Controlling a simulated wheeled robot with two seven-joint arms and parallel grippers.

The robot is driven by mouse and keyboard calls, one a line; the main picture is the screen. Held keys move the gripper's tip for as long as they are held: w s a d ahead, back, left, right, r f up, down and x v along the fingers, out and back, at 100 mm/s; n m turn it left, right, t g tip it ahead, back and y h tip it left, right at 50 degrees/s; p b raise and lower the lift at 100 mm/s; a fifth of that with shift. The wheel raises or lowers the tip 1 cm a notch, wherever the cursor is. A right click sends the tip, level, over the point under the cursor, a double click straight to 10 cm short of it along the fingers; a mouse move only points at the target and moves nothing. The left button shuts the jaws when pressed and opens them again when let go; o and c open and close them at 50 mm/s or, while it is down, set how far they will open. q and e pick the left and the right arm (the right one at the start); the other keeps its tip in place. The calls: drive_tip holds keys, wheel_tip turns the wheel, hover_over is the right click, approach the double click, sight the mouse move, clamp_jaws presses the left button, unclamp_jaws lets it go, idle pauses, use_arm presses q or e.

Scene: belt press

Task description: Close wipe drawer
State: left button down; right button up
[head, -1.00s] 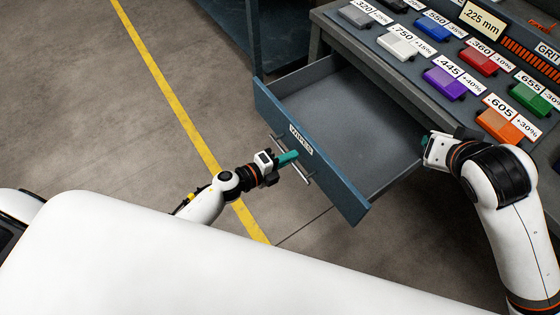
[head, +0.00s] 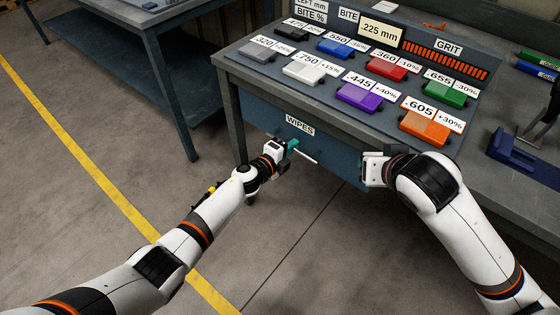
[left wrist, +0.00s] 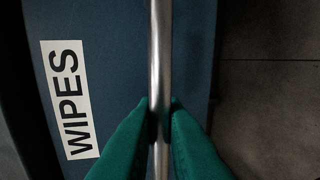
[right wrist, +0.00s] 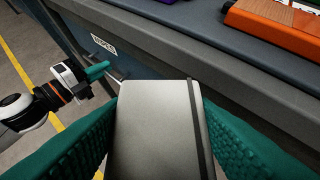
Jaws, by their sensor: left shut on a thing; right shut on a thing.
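The wipes drawer (head: 265,117) is under the bench top. Its blue front with the WIPES label looks flush or nearly flush with the bench, and no interior shows. My left gripper (head: 291,146) is shut on the drawer's metal bar handle (head: 309,158). In the left wrist view its teal fingers (left wrist: 160,108) pinch the handle (left wrist: 160,45) beside the WIPES label. My right gripper (head: 369,170) is near the drawer's right end. In the right wrist view its fingers close on a grey notebook-like block (right wrist: 155,130) with a dark band.
The bench top (head: 245,65) carries several coloured blocks with number cards, a GRIT bar panel (head: 445,55) and a .225 mm sign. A blue fixture (head: 515,150) stands at the right. Another blue bench (head: 130,60) is at the back left. The floor in front is clear.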

use_arm(q)
drive_tip(key=shift+w+d+f, duration=0.1)
drive_tip(key=shift+w+d, duration=0.15)
use_arm(e)
drive_tip(key=shift+w+d+f, duration=0.1)
drive_tip(key=shift+w+f, duration=0.05)
use_arm(q)
drive_tip(key=c, duration=1.6)
unclamp_jaws()
drive_tip(key=shift+s+a, duration=0.15)
